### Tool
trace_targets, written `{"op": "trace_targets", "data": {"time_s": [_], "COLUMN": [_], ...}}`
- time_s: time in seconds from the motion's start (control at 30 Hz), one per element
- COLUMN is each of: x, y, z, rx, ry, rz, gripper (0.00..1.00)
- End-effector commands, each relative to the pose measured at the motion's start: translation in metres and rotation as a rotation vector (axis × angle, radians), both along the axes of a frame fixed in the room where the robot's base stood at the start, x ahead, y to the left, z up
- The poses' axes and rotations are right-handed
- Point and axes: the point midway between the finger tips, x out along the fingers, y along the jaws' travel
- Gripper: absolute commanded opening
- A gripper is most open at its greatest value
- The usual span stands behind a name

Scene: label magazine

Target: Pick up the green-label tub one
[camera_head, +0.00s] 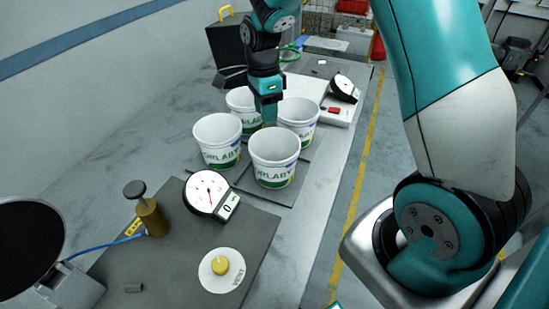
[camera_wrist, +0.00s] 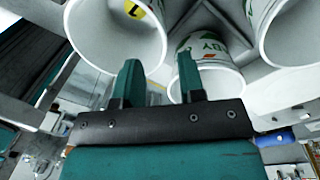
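Several white open tubs with green labels stand close together on a dark mat in the head view: front right (camera_head: 273,147), front left (camera_head: 217,130), back right (camera_head: 299,110) and back left (camera_head: 240,98). In the wrist view, a yellow round sticker with a 1 is on the tub at upper left (camera_wrist: 105,35). I cannot tell which tub this is in the head view. Another tub (camera_wrist: 205,50) shows beyond the fingers and one at upper right (camera_wrist: 290,40). My gripper (camera_head: 269,120) points down among the tubs; in the wrist view its fingers (camera_wrist: 158,78) are apart, with nothing between them.
A dial gauge (camera_head: 207,192) and a yellow knob (camera_head: 222,264) are on the near grey mat. A brass plunger post (camera_head: 150,215) stands at left. Another dial (camera_head: 344,88) is behind the tubs. A black case (camera_head: 228,52) stands at the back left.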

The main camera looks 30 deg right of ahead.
Motion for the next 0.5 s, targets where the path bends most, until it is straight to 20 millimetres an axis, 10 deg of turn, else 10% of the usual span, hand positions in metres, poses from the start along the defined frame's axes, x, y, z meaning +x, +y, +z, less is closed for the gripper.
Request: {"op": "trace_targets", "data": {"time_s": [0.5], "x": [-0.003], "y": [0.000], "z": [-0.056], "rx": [0.000], "ry": [0.005], "rz": [0.002], "gripper": [0.36]}}
